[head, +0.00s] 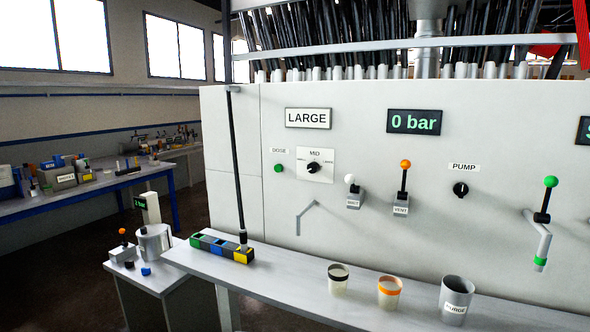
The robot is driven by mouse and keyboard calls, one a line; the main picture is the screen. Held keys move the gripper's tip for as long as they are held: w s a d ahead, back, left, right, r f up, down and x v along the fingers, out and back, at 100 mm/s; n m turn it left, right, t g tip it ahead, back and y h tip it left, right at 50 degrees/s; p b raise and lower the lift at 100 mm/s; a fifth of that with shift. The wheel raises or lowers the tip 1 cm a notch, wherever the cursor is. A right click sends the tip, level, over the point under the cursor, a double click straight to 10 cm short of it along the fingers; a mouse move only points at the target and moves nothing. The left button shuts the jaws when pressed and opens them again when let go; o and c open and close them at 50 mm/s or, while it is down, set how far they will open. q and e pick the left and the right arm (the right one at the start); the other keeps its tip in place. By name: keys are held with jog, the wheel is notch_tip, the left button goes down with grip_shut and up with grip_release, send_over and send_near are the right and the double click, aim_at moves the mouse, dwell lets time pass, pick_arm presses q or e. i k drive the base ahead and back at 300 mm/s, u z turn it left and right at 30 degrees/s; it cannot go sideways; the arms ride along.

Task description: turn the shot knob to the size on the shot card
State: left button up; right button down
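The shot card (308,118) is a white framed sign on the grey machine panel and reads LARGE. Below it the shot knob (313,168) is a small black knob on a white plate (316,177). The plate has MID printed at the top and smaller words at its left and right, too small to read surely. A pale mark shows on the knob, but I cannot tell exactly where it points. Neither of my grippers shows in the head view, and nothing touches the knob.
A green DOSE button (278,168) sits left of the knob; the white-ball lever (350,190) and orange-ball VENT lever (403,185) are to its right. A display (414,121) reads 0 bar. Cups (338,282) and a coloured block strip (221,248) stand on the shelf.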

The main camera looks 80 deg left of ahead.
aim_at(312, 167)
jog(key=u, duration=0.7)
jog(key=i, duration=0.65)
jog(key=u, duration=0.8)
